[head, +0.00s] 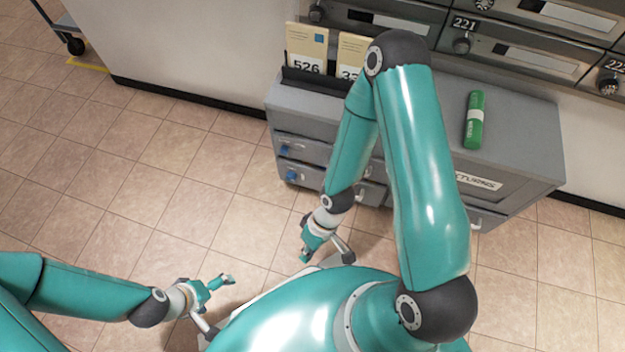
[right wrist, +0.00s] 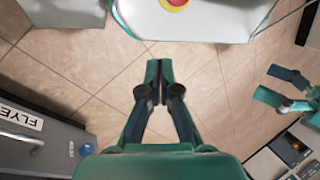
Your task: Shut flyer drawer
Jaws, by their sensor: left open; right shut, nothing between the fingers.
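The grey cabinet (head: 315,112) stands against the wall, with small drawers on its front. In the right wrist view, a grey front labelled "FLYE…" (right wrist: 20,117) with a metal handle (right wrist: 22,140) is at the left edge, partly cut off. I cannot tell how far that drawer stands out; its label is not readable in the head view. My right gripper (head: 305,256) is shut and empty, in front of the cabinet and apart from it; its closed fingers also show in the wrist view (right wrist: 156,72). My left gripper (head: 226,281) is open and empty, further left over the floor.
A "RETURNS" label (head: 478,182) is on the right front. A green cylinder (head: 474,120) and numbered cards (head: 306,48) are on the cabinet top. Mailboxes (head: 520,55) line the wall above. The tiled floor (head: 150,170) at left is clear.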

